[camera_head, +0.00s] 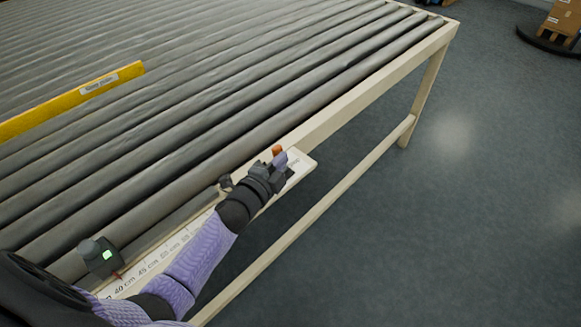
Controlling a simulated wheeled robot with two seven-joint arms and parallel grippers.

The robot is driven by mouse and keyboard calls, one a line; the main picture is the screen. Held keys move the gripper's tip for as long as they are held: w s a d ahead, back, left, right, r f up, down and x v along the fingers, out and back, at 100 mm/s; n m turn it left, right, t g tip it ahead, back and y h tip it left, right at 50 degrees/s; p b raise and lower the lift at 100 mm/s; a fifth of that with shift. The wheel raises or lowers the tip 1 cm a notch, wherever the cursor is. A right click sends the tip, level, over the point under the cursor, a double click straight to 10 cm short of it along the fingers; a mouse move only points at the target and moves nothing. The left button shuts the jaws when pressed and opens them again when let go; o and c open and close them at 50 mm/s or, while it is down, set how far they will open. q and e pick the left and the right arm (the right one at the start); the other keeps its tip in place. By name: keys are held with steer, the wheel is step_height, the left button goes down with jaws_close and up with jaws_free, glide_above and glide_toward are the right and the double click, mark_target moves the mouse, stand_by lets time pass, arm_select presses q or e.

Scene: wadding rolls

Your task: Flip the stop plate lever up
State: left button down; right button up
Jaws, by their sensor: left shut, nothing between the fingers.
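My left gripper (284,167) is at the near edge of the roller table, over the end of the pale ruler strip. Its fingers are shut with nothing between them. A small orange piece (276,150) shows right beside the fingertips, on their far side. It looks like the lever's tip, but the gripper hides most of what it belongs to, and I cannot tell whether they touch. A yellow bar (70,100) with a white label lies across the rollers at the left. I cannot tell if it is the stop plate. My right gripper is out of view.
The table's grey rollers (200,85) fill the upper left. A dark box with a green light (107,255) sits by the ruler strip (150,263) at lower left. A pale frame rail (310,218) runs below. Cardboard boxes (563,18) stand far right. Grey floor is clear at right.

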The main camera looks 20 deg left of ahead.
arm_select(q)
steer(key=shift+a+n+p, duration=0.25)
steer(key=shift+n+p, duration=0.05)
steer(key=shift+n, duration=0.2)
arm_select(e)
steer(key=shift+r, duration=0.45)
arm_select(q)
steer(key=shift+w, duration=0.1)
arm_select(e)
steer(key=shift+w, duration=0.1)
arm_select(q)
steer(key=shift+r, duration=0.1)
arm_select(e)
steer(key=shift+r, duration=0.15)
